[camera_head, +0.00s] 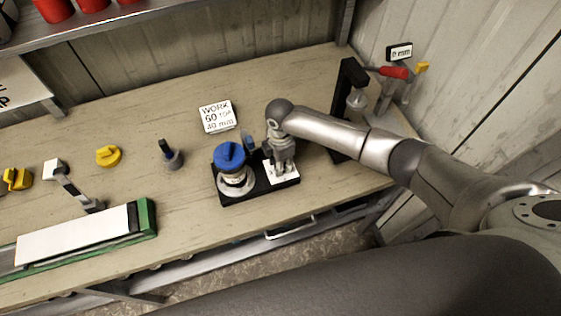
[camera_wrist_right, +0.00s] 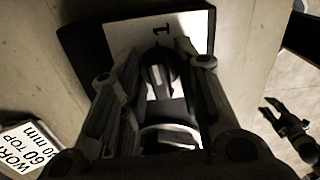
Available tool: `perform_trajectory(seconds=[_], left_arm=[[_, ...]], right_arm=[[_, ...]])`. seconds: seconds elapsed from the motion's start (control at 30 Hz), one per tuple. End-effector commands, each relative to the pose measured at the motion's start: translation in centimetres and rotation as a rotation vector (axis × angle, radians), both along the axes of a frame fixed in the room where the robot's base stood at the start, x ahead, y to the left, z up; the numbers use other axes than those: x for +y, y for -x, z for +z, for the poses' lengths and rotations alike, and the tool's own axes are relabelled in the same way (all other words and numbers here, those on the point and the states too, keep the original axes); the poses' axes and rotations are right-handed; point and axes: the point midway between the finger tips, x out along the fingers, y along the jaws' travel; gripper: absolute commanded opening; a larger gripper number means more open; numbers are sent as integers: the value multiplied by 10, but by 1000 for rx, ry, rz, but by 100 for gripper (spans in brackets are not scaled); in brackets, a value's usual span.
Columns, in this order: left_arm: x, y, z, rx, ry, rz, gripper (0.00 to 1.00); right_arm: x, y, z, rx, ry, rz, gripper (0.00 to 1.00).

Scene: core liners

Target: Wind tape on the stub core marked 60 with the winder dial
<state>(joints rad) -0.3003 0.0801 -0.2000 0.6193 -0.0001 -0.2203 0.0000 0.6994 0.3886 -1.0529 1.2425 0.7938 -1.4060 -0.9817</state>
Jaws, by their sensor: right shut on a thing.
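The winder is a black base (camera_head: 258,190) near the bench's front edge. On its left end stands a pale core (camera_head: 236,180) with a white flange below and a blue ribbed cap (camera_head: 229,155) on top; its marking is too small to read. On the right end is a white dial plate (camera_head: 290,175), and the wrist view shows a "1" on it (camera_wrist_right: 195,45). My right gripper (camera_head: 281,168) points down over this plate, shut on the dark dial knob (camera_wrist_right: 158,80), mostly hidden between the fingers. My left gripper (camera_wrist_right: 272,110) shows in the wrist view, empty and apparently open, beyond the bench edge.
A card (camera_head: 217,117) reading "WORK 60 TOP 40 mm" lies behind the winder. A dark stub (camera_head: 170,155) and a yellow piece (camera_head: 108,156) stand to the left. A green-edged white board (camera_head: 80,238) lies front left. A black upright stand (camera_head: 347,105) is at the right.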

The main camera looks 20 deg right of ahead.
Motion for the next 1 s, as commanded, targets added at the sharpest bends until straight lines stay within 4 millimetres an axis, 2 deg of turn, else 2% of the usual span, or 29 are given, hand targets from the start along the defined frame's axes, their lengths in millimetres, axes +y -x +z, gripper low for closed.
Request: perform_trajectory(seconds=[1.0], left_arm=[[0, -1, 0, -2, 0, 0, 40]], right_arm=[[0, -2, 2, -5, -3, -968, 7]])
